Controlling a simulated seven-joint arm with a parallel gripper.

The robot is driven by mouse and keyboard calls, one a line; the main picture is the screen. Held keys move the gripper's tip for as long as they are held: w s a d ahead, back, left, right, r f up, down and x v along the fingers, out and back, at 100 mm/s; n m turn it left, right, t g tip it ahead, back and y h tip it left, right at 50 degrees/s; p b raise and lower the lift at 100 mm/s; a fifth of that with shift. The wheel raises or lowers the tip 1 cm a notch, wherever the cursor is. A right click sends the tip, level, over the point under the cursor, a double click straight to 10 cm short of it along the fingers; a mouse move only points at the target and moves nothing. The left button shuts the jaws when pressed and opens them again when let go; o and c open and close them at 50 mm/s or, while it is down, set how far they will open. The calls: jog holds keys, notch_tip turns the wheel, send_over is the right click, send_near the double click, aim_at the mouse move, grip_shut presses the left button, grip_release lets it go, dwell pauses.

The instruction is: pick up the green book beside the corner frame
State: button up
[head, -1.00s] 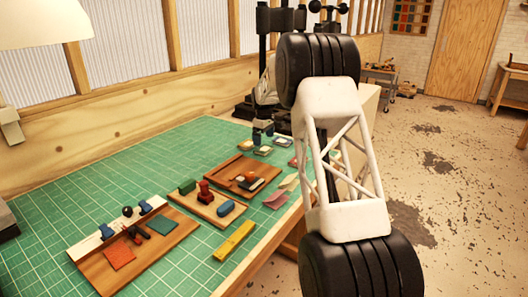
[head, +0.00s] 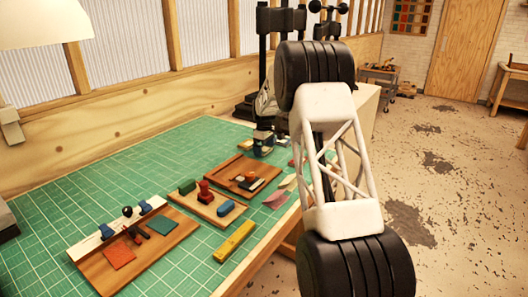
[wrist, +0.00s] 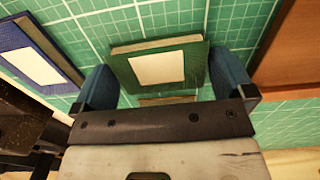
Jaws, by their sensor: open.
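The green book (wrist: 155,42) has a pale blank label on its cover and lies on the green gridded mat in the wrist view. My gripper (wrist: 164,82) is open, with its blue fingertips on either side of the book's near part. I cannot tell whether either finger touches it. In the head view my gripper (head: 264,140) is low over the far end of the mat and hides the green book. A wooden board with raised edges (head: 229,180), which may be the corner frame, lies in front of my gripper; brown wood (wrist: 290,50) shows at the wrist view's right.
A blue book (wrist: 38,55) with a pale label lies left of my gripper in the wrist view.

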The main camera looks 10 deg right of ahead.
aim_at(264, 148)
dwell(0.4)
jog(key=c, duration=0.7)
jog(key=shift+o, duration=0.2)
jog(key=shift+r, duration=0.15)
jog(key=shift+r, duration=1.6)
jog(key=s, duration=0.5)
jog(key=s+r, duration=0.1)
jog(key=s, duration=1)
jog(key=shift+a+r, duration=0.25)
jog(key=shift+r, duration=0.05)
